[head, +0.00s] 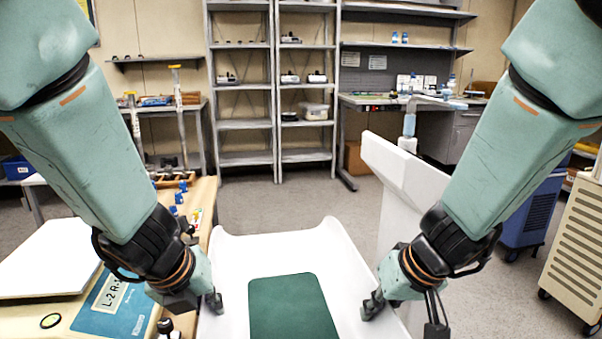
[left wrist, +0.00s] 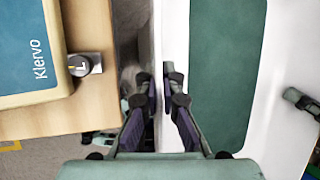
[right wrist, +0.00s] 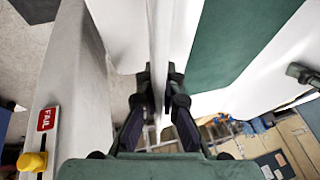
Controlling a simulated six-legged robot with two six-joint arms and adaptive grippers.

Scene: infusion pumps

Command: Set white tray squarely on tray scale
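The white tray (head: 290,250) has raised side walls and a dark green mat (head: 292,308) on its floor. It sits low in the middle of the head view, between my grippers. My left gripper (head: 207,305) is shut on the tray's left wall; the left wrist view shows the wall (left wrist: 158,50) between the fingers. My right gripper (head: 372,308) is shut on the right wall, which also runs between the fingers in the right wrist view (right wrist: 158,40). The likely tray scale (head: 85,315), beige with a blue panel and white plate (head: 50,258), stands at the left. The tray's underside is hidden.
The scale stands on a wooden table (head: 203,200), with a floor gap between table and tray. A white upright panel (head: 402,190) with a red FAIL tag (right wrist: 47,118) stands right of the tray. Blue (head: 530,215) and beige (head: 575,235) carts stand further right.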

